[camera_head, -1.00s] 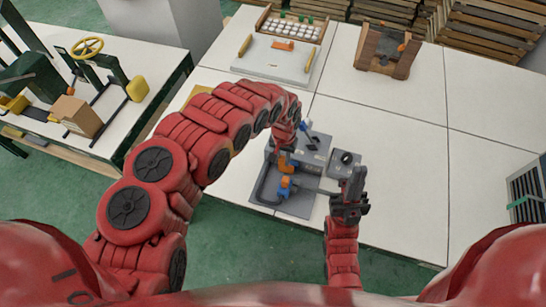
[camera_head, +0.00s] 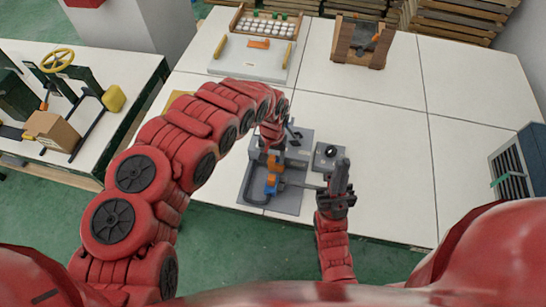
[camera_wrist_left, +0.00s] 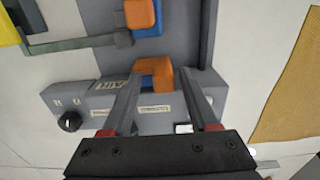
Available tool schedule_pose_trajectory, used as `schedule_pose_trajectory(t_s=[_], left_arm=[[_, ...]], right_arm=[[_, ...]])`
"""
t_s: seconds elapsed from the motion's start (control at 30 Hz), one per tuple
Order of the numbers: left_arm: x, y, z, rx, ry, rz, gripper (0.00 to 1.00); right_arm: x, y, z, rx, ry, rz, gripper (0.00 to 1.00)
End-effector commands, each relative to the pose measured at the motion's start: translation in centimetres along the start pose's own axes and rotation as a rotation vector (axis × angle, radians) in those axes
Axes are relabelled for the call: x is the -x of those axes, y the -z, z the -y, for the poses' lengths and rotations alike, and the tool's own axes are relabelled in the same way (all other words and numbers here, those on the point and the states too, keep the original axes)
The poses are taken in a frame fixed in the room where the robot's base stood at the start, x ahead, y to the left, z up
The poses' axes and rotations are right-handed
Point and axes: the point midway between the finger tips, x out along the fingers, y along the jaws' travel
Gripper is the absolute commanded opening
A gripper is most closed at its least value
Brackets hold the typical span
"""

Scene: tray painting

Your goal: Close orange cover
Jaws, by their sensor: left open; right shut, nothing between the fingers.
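A grey machine (camera_head: 288,204) on the white table carries two orange-and-blue parts. The nearer orange part (camera_head: 271,181) stands on the grey base; it also shows at the top of the left wrist view (camera_wrist_left: 140,14). The second orange part (camera_wrist_left: 155,70), with blue inside it, sits at the edge of the labelled grey box and also shows in the head view (camera_head: 275,161). My left gripper (camera_wrist_left: 160,78) is open, its fingers on either side of this second part; contact cannot be told. My right gripper (camera_head: 343,172) is shut and empty, right of the machine.
A grey box with a black knob (camera_head: 330,152) is on the machine's right. A white tray (camera_head: 248,62) and a wooden stand (camera_head: 345,52) are at the back. A vented box (camera_head: 508,170) stands at the right. The table's middle right is clear.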

Motion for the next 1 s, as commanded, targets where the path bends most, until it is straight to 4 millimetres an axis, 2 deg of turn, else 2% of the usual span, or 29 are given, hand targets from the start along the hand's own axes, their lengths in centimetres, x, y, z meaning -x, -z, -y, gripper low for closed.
schedule_pose_trajectory(t_s=[0.17,0.4,0.53,0.77,0.9,1.0], left_arm=[[1.8,0.3,0.1,0.000,0.001,-0.005,0.60],[5.6,0.3,0.1,0.000,0.004,-0.007,0.60],[9.2,0.1,0.1,0.001,0.004,-0.002,0.60],[12.2,0.0,-0.2,-0.001,-0.001,0.000,0.60],[14.8,0.1,-0.1,0.000,0.000,-0.001,0.60],[16.0,0.1,-0.1,0.000,0.000,-0.001,0.60]], right_arm=[[0.5,-0.1,0.0,0.000,0.000,0.000,0.00],[1.1,-0.2,0.1,0.000,0.000,0.000,0.00],[-1.0,0.2,-0.1,0.000,0.000,0.000,0.00],[-4.3,0.7,-0.2,0.000,0.000,0.000,0.00],[-6.9,1.2,-0.3,0.000,0.000,0.000,0.00],[-8.1,1.4,-0.4,0.000,0.000,0.000,0.00]])
